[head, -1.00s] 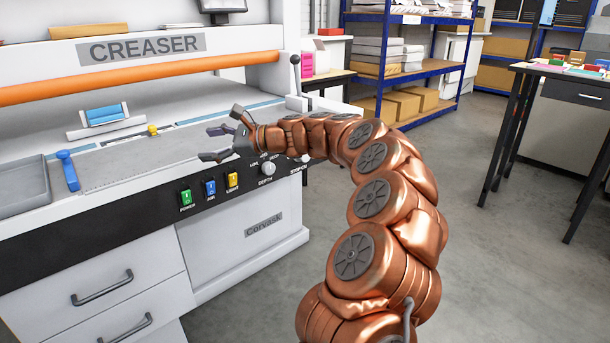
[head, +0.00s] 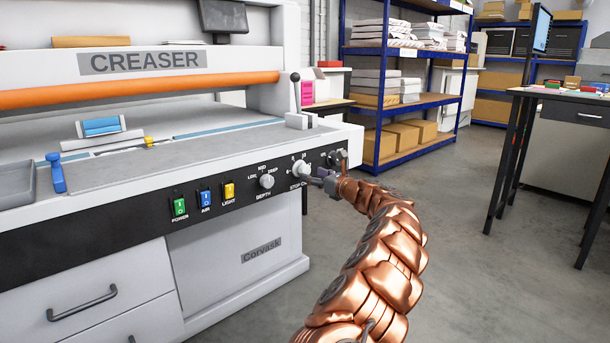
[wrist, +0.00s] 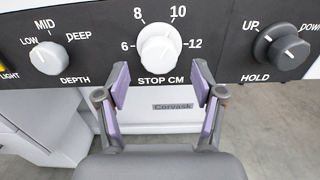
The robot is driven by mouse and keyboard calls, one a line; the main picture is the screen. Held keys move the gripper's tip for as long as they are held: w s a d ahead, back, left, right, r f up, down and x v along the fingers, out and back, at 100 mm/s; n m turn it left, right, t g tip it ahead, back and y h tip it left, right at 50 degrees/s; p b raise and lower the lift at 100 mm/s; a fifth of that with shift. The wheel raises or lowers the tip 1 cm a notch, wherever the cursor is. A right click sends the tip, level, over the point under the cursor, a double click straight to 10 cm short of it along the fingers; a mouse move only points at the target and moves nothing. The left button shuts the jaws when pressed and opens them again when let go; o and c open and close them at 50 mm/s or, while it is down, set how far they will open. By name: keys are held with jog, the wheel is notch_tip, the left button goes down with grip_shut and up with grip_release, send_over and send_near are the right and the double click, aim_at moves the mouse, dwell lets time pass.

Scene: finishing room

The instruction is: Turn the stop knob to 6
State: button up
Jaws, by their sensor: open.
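The stop knob (wrist: 160,50) is a white round knob on the black panel, with 6, 8, 10 and 12 around its upper side and STOP CM below. I cannot clearly tell which number its pointer marks. In the head view the stop knob (head: 300,169) is near the right end of the panel, partly covered by my gripper (head: 325,178). In the wrist view my gripper (wrist: 160,83) is open and empty. Its two purple-padded fingers are spread to the lower left and lower right of the knob, with a visible gap to it.
The white depth knob (wrist: 48,57) is to the left and the dark hold knob (wrist: 282,48) to the right. Green, blue and yellow switches (head: 205,198) sit farther left on the creaser. A black-knobbed lever (head: 296,95) stands above the panel. The floor (head: 440,230) at right is clear.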

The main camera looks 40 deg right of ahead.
aim_at(307, 172)
jog(key=shift+w+b, duration=0.45)
jog(key=shift+w, duration=1.85)
jog(key=c, duration=1.1)
jog(key=shift+c, duration=0.3)
